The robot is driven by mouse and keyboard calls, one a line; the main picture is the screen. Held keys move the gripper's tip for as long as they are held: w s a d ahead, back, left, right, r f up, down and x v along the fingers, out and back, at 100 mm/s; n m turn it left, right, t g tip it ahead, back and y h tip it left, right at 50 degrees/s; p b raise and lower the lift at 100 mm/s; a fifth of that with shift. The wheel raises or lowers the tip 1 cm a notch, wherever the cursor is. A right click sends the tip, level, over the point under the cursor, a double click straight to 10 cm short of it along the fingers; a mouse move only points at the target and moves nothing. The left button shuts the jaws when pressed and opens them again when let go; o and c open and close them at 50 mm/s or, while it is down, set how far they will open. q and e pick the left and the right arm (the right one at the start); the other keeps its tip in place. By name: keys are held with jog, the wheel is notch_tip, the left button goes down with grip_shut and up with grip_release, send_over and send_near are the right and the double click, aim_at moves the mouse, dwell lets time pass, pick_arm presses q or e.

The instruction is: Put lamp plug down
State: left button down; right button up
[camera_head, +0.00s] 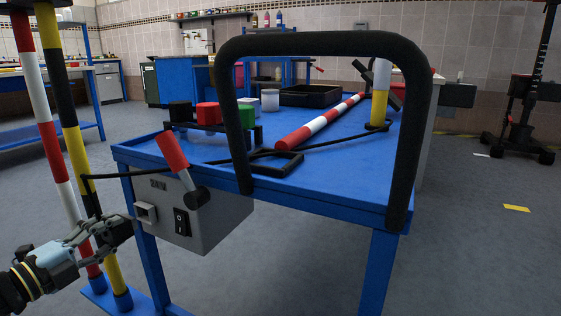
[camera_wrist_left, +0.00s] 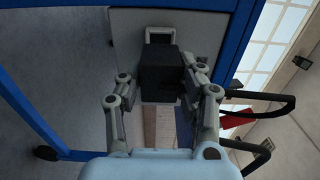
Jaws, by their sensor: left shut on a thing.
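The lamp plug, a black block (camera_head: 120,231), is held in my left gripper (camera_head: 98,233) at the lower left of the head view. It also shows in the left wrist view as a dark block (camera_wrist_left: 160,72) between the two fingers (camera_wrist_left: 158,88). The gripper is shut on it. A grey box (camera_head: 215,222) marked 24V hangs under the blue table's near left corner. Its square socket (camera_head: 146,213) is just right of the plug, with an apparent gap in the head view. My right gripper is not in view.
The blue table (camera_head: 330,185) carries a red-white bar (camera_head: 322,122) and coloured blocks. A black loop frame (camera_head: 232,120) stands at its front. Striped poles (camera_head: 62,100) rise at the left. A black cable (camera_head: 110,176) runs toward the table. Open floor lies right.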

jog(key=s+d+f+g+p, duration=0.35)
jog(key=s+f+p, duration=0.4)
jog(key=p, duration=0.75)
pick_arm(q)
jog(key=s+d+r+m+g+h+p, duration=0.2)
jog(key=s+d+r+p, duration=0.2)
jog(key=r, duration=1.1)
jog(key=s+d+r+m+g+h+p, duration=0.2)
jog(key=s+d+r+h+p, duration=0.1)
jog(key=r, duration=1.3)
jog(key=s+d+r+m+g+h+p, duration=0.2)
jog(key=s+d+r+p, duration=0.4)
jog(key=r, duration=0.9)
jog(key=d, duration=0.2)
jog(key=shift+s+d+r+h, duration=0.15)
jog(key=shift+s+d+h, duration=0.25)
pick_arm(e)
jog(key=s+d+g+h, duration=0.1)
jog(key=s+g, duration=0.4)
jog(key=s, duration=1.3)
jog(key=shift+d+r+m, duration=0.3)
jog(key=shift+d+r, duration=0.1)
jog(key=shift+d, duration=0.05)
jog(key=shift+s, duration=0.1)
